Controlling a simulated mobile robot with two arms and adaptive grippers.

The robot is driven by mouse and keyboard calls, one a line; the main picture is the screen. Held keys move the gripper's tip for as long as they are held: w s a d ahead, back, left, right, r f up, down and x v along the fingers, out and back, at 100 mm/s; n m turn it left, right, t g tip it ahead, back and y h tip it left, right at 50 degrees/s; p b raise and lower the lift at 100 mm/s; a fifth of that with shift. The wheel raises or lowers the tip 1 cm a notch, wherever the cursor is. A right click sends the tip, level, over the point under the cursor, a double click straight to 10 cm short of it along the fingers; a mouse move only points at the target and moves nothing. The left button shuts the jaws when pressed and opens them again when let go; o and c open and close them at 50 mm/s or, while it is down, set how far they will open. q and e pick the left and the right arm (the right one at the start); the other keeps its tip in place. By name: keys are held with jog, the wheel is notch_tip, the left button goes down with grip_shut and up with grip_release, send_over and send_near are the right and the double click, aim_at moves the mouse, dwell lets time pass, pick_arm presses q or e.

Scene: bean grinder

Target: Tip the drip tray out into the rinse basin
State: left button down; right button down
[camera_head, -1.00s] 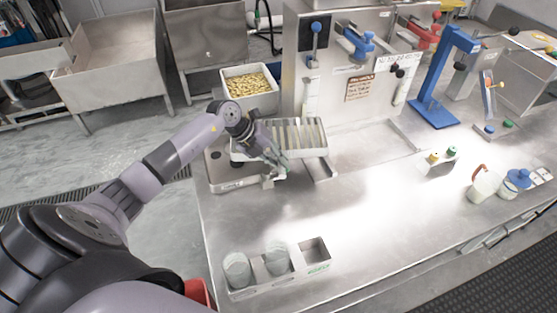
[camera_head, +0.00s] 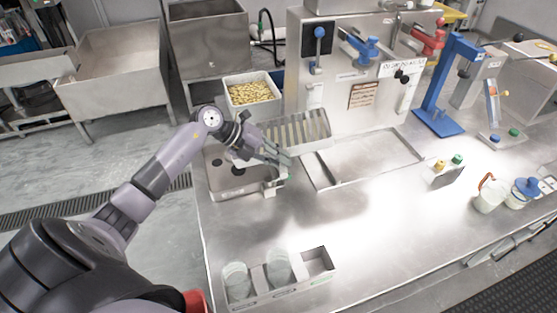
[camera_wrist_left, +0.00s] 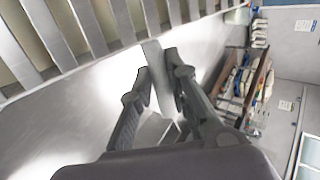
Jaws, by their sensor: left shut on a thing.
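The drip tray (camera_head: 300,129) is a steel tray with a slatted top. It is raised above the bench in front of the machine, tilted with its slats facing the head camera. My left gripper (camera_head: 279,158) is shut on a flat tab at the tray's near side. In the left wrist view the tab (camera_wrist_left: 157,75) sits between the fingers, with the tray's slats (camera_wrist_left: 60,30) at upper left. Two steel basins stand on the floor behind, one at far left (camera_head: 112,68) and one at back middle (camera_head: 208,45); I cannot tell which is the rinse basin. My right gripper is not in view.
A bin of beans (camera_head: 252,92) stands behind the tray. A steel box with dark round holes (camera_head: 228,182) is below my left wrist. A shallow rectangular recess (camera_head: 372,158) lies empty right of the tray. A holder with glass cups (camera_head: 290,285) is at the front.

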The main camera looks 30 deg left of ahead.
pick_arm(q)
jog(key=shift+t+h+b, duration=0.5)
jog(key=shift+h+b, duration=0.1)
jog(key=shift+b, duration=0.6)
jog(key=shift+s+r+p, duration=0.4)
jog(key=shift+r+p, duration=0.05)
jog(key=shift+p, duration=0.15)
